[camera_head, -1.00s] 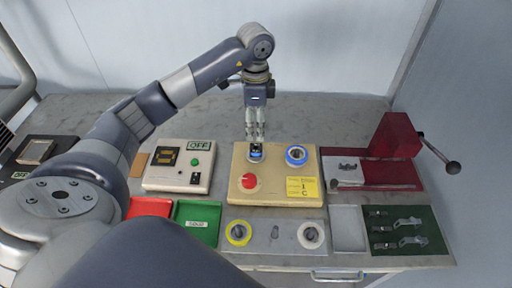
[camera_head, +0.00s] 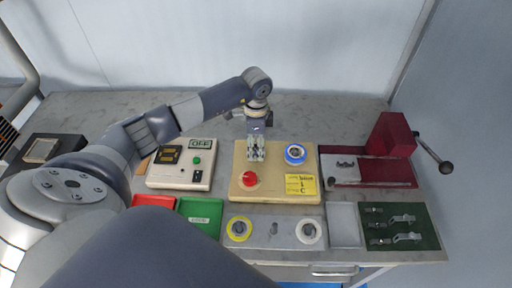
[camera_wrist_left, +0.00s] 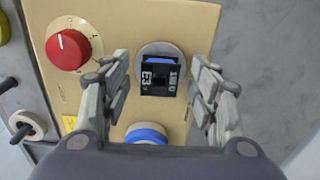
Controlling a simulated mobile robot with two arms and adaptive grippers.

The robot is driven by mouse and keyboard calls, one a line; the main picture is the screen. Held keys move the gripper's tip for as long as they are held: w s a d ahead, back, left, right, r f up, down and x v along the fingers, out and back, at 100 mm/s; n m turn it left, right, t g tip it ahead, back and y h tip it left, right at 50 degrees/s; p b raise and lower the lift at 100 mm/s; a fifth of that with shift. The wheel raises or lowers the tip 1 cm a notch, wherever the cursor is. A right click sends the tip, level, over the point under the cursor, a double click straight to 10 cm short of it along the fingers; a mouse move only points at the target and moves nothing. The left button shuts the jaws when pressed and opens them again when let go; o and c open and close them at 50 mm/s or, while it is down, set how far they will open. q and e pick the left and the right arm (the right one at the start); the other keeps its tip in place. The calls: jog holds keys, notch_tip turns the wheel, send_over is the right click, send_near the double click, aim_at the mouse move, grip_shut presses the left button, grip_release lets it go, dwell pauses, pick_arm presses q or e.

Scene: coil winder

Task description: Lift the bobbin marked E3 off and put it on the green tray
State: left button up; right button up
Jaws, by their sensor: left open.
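The bobbin marked E3 (camera_wrist_left: 159,76) sits on a round spindle plate of the beige winder (camera_head: 238,190). It is black with blue and a white label, and it shows in the left wrist view. My left gripper (camera_head: 256,158) is open above it, with one finger on each side and a gap to both. In the head view the gripper hides the bobbin. The green tray (camera_head: 199,217) lies at the front left, beside a red tray (camera_head: 152,201). My right gripper is not in view.
A blue ring-shaped spool (camera_head: 295,154) sits on the winder, right of the gripper. A red knob (camera_head: 249,179) is in front. A yellow spool (camera_head: 239,229) and a white spool (camera_head: 308,231) stand on a grey plate. A red press (camera_head: 393,136) stands at right.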

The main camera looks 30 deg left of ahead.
pick_arm(q)
jog(key=c, duration=1.2)
jog(key=shift+r, duration=0.15)
jog(key=shift+r, duration=0.25)
jog(key=r, duration=0.1)
jog(key=b, duration=0.1)
jog(key=r+b, duration=0.1)
jog(key=shift+s+d+r, duration=0.3)
jog(key=shift+s+d, duration=0.05)
jog(key=shift+d, duration=0.05)
jog(key=s+d, duration=0.2)
jog(key=s+d+b, duration=0.1)
jog(key=s+d, duration=0.1)
jog(key=s, duration=0.1)
jog(key=s+d+r+b, duration=0.1)
jog(key=s+d, duration=0.2)
jog(key=shift+s+d+r+p, duration=0.25)
jog(key=shift+s+d+p, duration=0.1)
jog(key=shift+s+d, duration=0.2)
jog(key=shift+s+d+r+p, duration=0.2)
jog(key=shift+s+d+p, duration=0.1)
jog(key=shift+s+d, duration=0.2)
jog(key=shift+s+d+f+p, duration=0.1)
jog(key=shift+s+d+p, duration=0.4)
jog(key=shift+s, duration=0.1)
